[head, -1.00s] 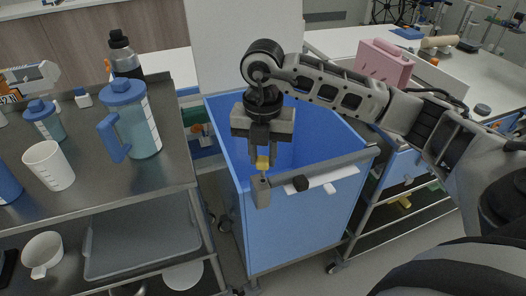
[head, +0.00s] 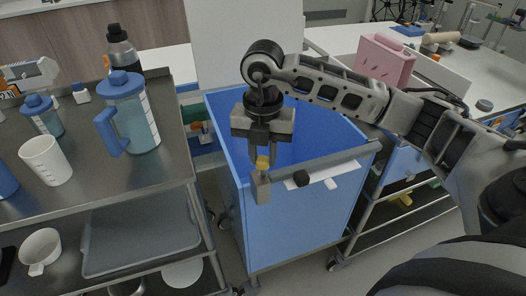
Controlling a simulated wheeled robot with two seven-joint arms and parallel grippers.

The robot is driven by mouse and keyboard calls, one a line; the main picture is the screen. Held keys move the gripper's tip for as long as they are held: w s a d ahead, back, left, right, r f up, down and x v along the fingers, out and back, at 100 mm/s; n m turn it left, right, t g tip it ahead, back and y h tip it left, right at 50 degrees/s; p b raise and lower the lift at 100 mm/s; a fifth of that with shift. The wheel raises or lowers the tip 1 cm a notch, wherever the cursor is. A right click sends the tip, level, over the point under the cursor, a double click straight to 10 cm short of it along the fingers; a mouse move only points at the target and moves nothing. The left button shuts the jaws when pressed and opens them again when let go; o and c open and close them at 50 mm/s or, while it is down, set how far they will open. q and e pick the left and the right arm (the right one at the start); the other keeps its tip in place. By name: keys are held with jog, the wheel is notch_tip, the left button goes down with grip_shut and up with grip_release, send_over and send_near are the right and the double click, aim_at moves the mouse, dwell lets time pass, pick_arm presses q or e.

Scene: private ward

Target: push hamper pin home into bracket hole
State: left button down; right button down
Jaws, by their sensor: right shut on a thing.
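My right gripper (head: 262,155) points straight down over the front left corner of the blue hamper (head: 300,222). The pin is upright, directly above the grey bracket (head: 261,188) at the left end of the hamper's front rail (head: 325,161). The bracket hole and the pin's lower end are hidden, so I cannot tell how deep the pin sits. My left gripper is out of view.
A steel cart (head: 150,190) with a blue-lidded jug (head: 130,112), a white cup (head: 45,160) and a dark bottle (head: 122,52) stands close on the left. A pink box (head: 386,62) stands on the table behind my right arm.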

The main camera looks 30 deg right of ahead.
jog(key=shift+f, duration=0.15)
jog(key=shift+f, duration=0.1)
jog(key=shift+f+b, duration=1.3)
jog(key=shift+f, duration=0.2)
jog(key=c, duration=1.1)
grip_release()
jog(key=shift+r, duration=0.1)
